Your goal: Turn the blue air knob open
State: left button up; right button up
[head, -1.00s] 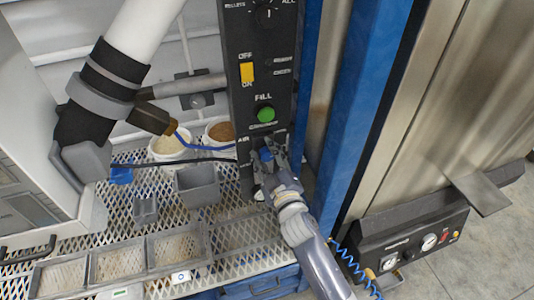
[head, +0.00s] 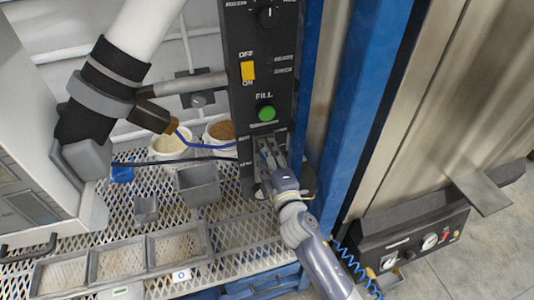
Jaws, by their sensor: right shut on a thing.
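The black control panel (head: 243,105) stands upright in the middle of the head view, with a green FILL button (head: 265,113) and a yellow OFF/ON switch (head: 247,70). My right gripper (head: 267,153) is at the panel's lower part, beside the AIR label, shut on the blue air knob. The fingers hide most of the knob; only a trace of blue shows between them, so its angle cannot be told. My left gripper is not in view.
Grey bins (head: 197,184) and trays (head: 178,248) sit on a mesh shelf (head: 130,200) to the left. Two white buckets (head: 166,147) stand behind. A blue post (head: 360,120) rises close to the right of my arm.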

dwell(0.4)
jog(key=o, duration=1.1)
jog(key=v, duration=1.2)
